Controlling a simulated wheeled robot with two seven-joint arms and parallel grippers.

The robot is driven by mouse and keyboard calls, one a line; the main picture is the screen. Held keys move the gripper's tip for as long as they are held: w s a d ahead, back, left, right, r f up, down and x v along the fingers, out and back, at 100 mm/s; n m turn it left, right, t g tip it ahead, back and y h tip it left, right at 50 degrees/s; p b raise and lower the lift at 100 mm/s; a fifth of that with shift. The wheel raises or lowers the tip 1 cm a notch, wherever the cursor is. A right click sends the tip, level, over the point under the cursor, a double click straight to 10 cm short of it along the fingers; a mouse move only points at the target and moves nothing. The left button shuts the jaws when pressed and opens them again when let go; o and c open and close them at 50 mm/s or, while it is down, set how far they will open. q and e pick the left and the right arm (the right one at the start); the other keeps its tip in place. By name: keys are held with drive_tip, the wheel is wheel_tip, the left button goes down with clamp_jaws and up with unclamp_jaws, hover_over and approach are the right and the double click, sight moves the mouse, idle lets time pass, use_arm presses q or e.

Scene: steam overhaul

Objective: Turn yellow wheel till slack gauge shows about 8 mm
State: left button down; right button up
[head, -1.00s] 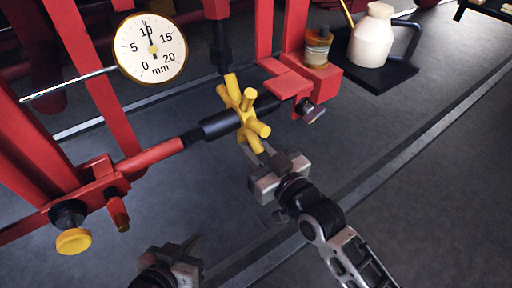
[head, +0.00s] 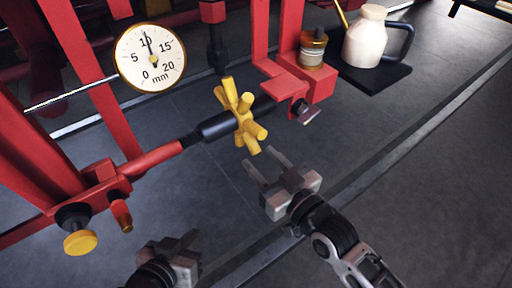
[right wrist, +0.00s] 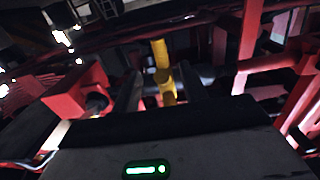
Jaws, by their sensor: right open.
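The yellow wheel (head: 239,113) is a hub with several stubby spokes on a black and red horizontal rod. The slack gauge (head: 150,58) is a round white dial marked in mm; its needle points close to the 10. My right gripper (head: 264,163) is open just below and right of the wheel, apart from it. In the right wrist view, yellow spokes (right wrist: 164,75) show ahead between the dark fingers. My left gripper (head: 178,262) is at the bottom edge, away from the wheel; its fingers cannot be made out.
Red frame posts (head: 102,90) surround the rod. A yellow knob (head: 80,242) sits at lower left. A cream jug (head: 366,38) stands on a black tray (head: 378,78), beside a small jar (head: 313,50) on a red block. The floor at right is clear.

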drive_tip(key=shift+v, duration=0.8)
